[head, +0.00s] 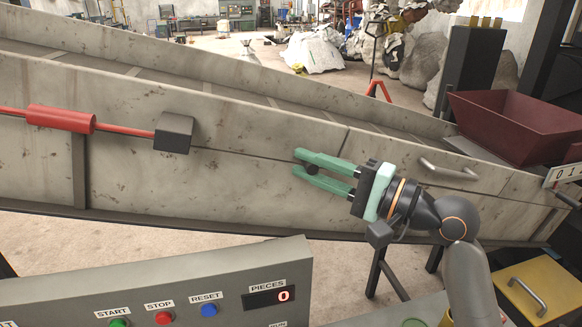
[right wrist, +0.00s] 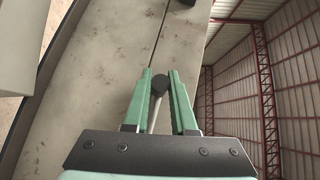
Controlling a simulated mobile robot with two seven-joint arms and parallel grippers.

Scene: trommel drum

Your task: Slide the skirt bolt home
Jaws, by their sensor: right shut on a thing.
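My right gripper (head: 297,163) has green fingers and lies against the side skirt of the long, worn grey conveyor trough (head: 250,185). It is shut on a dark round knob (head: 340,168), which I take for the skirt bolt's handle. In the right wrist view the black knob (right wrist: 159,84) sits between the fingers, with a pale rod (right wrist: 151,118) running from it toward the palm. The fingers hide much of the bolt, and I cannot tell how far it is slid. My left gripper is not in view.
A dark box (head: 173,134) on a red rod with a red sleeve (head: 60,119) is left on the skirt. A grey bar handle (head: 448,172) is right of the gripper. A maroon hopper (head: 515,125) stands far right. A control panel (head: 190,290) fills the lower left foreground.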

